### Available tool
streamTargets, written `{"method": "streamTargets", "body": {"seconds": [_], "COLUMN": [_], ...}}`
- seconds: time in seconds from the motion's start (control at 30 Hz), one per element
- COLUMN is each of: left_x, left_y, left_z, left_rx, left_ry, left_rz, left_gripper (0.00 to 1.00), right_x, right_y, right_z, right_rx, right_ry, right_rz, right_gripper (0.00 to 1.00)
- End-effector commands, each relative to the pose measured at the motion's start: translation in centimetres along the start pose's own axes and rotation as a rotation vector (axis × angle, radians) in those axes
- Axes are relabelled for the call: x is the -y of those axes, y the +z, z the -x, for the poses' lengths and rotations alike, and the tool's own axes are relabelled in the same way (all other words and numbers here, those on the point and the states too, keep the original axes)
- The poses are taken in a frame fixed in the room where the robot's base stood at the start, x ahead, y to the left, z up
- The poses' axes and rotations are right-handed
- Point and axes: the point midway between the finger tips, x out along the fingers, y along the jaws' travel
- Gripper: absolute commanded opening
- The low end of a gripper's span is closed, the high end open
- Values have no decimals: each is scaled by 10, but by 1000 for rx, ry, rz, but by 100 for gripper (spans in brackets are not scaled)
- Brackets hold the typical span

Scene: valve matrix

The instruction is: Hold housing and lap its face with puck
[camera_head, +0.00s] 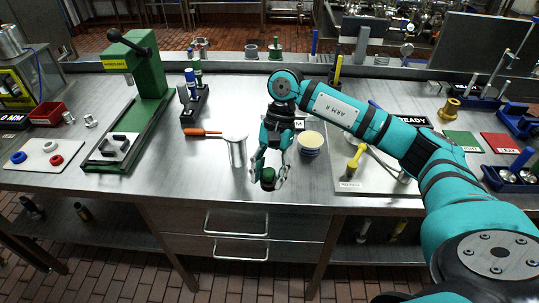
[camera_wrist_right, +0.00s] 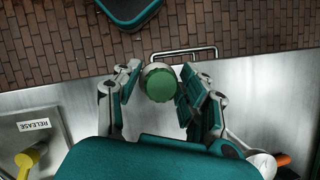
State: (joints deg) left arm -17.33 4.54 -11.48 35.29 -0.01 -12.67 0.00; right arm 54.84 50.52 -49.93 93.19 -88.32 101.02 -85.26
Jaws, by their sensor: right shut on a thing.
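My right gripper (camera_head: 268,178) hangs above the front edge of the bench. It is shut on a small round green-topped piece with a pale metal side, which looks like the puck (camera_wrist_right: 161,84). In the right wrist view the two fingers (camera_wrist_right: 158,90) flank this piece, one on each side. Which thing is the housing I cannot tell for sure. A silver upright cylinder with a flat round top (camera_head: 237,150) stands left of my right gripper, apart from it. My left gripper is not in view.
A cream-topped blue tin (camera_head: 311,142) stands just right of the gripper. An orange-handled tool (camera_head: 203,132) lies to the left. A green press (camera_head: 135,85) stands further left. A yellow-handled item (camera_head: 355,158) is on the RELEASE plate (camera_head: 350,186). My right arm covers the right middle.

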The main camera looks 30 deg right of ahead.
Motion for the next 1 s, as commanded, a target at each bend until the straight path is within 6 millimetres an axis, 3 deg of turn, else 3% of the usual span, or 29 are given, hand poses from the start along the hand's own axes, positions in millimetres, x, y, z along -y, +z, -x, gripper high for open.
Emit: {"method": "streamTargets", "body": {"seconds": [0.2,0.5,1.0], "left_x": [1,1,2], "left_y": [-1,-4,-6], "left_z": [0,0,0], "left_rx": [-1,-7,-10], "left_ry": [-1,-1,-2], "left_rz": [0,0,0], "left_gripper": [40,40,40], "right_x": [-26,-52,-47], "right_y": [54,103,108], "right_z": [-18,-35,-34], "right_rx": [-1,-3,-11], "right_ry": [196,384,396], "right_rz": [478,932,965], "right_gripper": [16,16,16]}}
